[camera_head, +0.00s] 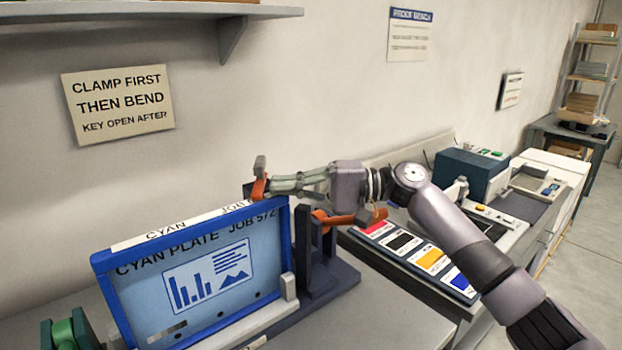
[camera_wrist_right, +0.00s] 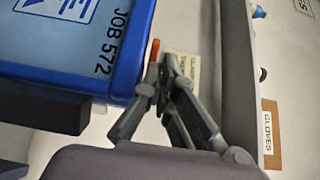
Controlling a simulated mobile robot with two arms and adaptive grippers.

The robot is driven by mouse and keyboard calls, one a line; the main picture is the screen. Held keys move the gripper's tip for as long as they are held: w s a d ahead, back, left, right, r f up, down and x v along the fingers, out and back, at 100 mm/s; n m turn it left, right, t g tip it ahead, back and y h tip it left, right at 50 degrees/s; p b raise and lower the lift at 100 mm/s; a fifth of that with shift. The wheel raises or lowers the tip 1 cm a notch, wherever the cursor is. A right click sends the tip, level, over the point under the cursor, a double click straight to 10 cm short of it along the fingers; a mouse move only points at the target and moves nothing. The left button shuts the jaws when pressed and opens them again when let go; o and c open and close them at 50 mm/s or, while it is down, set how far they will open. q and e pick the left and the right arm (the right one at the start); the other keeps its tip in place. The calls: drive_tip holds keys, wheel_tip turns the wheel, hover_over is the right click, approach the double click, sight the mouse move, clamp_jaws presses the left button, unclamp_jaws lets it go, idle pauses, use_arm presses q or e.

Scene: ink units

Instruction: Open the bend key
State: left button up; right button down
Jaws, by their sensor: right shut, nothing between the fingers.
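The cyan plate (camera_head: 222,268) stands upright in a blue frame, marked JOB 572; the frame also shows in the wrist view (camera_wrist_right: 125,45). An orange piece (camera_head: 258,189) is at the frame's upper right corner, and an orange strip shows in the wrist view (camera_wrist_right: 154,50). A second orange lever (camera_head: 342,217) lies lower, beside the dark stand. No label tells which is the bend key. My right gripper (camera_head: 270,183) is shut and empty, its tips beside the upper orange piece; it also shows in the wrist view (camera_wrist_right: 166,72). Contact is unclear. My left gripper is out of view.
A wall sign (camera_head: 118,103) reads clamp first, then bend, key open after. A shelf (camera_head: 150,12) juts out above. Color swatches (camera_head: 415,255) lie right of the stand, below my right arm. The bench front (camera_head: 375,325) is clear.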

drive_tip(key=shift+a, duration=0.6)
drive_tip(key=shift+s+a+m+t+p, duration=0.4)
drive_tip(key=shift+a+m+t+p, duration=0.3)
drive_tip(key=shift+t+p, duration=0.35)
